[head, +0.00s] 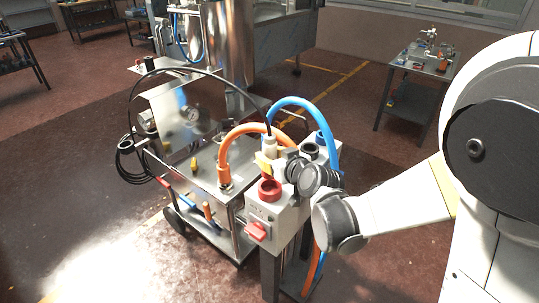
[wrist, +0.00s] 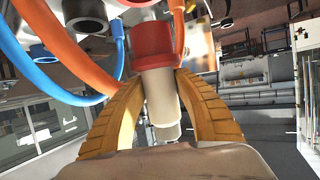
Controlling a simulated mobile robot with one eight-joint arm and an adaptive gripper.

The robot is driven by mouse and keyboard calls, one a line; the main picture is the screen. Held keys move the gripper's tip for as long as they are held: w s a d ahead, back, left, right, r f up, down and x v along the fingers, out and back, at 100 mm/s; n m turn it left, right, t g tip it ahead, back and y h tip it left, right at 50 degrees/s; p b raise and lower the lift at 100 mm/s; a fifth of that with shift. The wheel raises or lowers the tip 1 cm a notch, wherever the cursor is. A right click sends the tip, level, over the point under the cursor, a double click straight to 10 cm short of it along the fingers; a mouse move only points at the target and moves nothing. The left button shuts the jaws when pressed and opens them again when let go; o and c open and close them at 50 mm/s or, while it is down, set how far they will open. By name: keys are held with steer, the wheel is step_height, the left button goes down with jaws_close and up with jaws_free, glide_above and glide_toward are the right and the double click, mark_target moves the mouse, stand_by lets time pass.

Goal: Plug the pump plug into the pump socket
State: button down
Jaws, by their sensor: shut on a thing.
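The cream plug (head: 269,145), with a black cable arching from its top, is held at the grey socket box (head: 290,205). My gripper (head: 265,164) comes in from the right. Its yellow fingers (wrist: 155,105) are shut around the cream plug body (wrist: 160,95) in the wrist view. A red socket ring (head: 269,189) stands on the box, and its dark opening shows. In the head view the plug is above and behind this ring. In the wrist view a red ring (wrist: 152,45) overlaps the plug's end; I cannot tell whether they touch. Which socket is the pump's is unmarked.
Blue hose (head: 305,103) and orange hose (head: 240,130) arch close around the plug. A black socket (head: 311,151) is beside it. A red switch (head: 256,232) is on the box front. A steel cart (head: 190,165) stands left, and open floor lies in front.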

mark_target(270, 177)
steer(key=shift+f+b, duration=3.4)
steer(key=shift+f, duration=0.5)
steer(key=shift+f+b, duration=0.25)
steer(key=shift+b, duration=0.1)
steer(key=c, duration=0.9)
jaws_free()
steer(key=shift+s, duration=0.1)
steer(key=s+d+r+m+g+h, duration=0.1)
steer(key=s+d+h, duration=0.1)
steer(key=s+d, duration=0.4)
steer(key=s+d+r+m+g+h, duration=0.1)
steer(key=s+d, duration=0.5)
steer(key=s, duration=0.6)
steer(key=s+d+r+m+g+h, duration=0.1)
steer(key=s+d+m+g+h, duration=0.2)
steer(key=s+d, duration=0.3)
steer(key=shift+s+d+r, duration=0.1)
steer(key=shift+s+r, duration=0.05)
steer(key=shift+s, duration=0.7)
steer(key=shift+s+d+r, duration=0.1)
steer(key=shift+s+r, duration=0.05)
steer(key=shift+s, duration=0.65)
